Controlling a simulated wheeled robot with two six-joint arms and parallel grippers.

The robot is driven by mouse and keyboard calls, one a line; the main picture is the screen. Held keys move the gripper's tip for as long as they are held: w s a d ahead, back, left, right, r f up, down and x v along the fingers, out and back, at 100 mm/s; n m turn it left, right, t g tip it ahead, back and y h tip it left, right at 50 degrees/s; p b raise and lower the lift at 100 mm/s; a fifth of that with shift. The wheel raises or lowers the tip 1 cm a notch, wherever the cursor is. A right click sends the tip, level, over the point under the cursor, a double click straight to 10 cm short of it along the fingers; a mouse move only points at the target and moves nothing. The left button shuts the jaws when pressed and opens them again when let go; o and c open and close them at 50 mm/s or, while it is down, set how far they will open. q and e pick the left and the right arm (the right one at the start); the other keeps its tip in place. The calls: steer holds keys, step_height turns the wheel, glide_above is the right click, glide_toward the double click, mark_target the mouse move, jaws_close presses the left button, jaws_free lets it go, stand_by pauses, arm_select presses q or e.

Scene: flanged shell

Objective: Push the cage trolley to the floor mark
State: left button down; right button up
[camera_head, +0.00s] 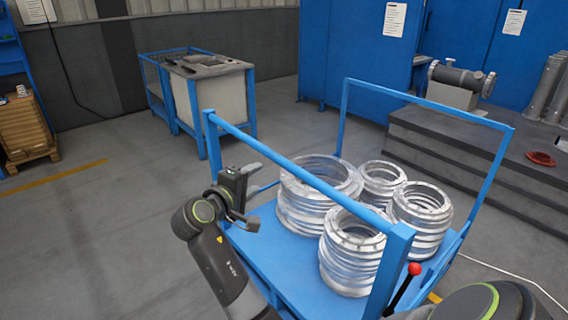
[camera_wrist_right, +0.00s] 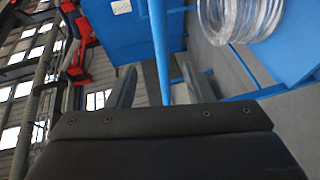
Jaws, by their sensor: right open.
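The blue cage trolley (camera_head: 300,180) stands in front of me, with a tall frame at its near and far ends. Several silvery ribbed rings (camera_head: 352,245) sit on its deck. My right gripper (camera_head: 247,196) is open beside the left part of the near frame. In the right wrist view a blue trolley bar (camera_wrist_right: 160,50) shows beyond and between its fingers; I cannot tell whether they touch it. My left gripper is out of view.
A grey box in a blue frame (camera_head: 215,95) stands behind at left. A dark stepped platform (camera_head: 480,160) with pipe parts lies to the right. A loaded pallet (camera_head: 25,125) is at far left. Grey floor is clear left of the trolley. A pale cable crosses the floor at right.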

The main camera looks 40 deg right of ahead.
mark_target(284, 159)
steer(key=p+x, duration=0.2)
steer(key=x, duration=1.5)
steer(key=shift+a, duration=0.1)
steer(key=shift+c, duration=0.4)
jaws_close()
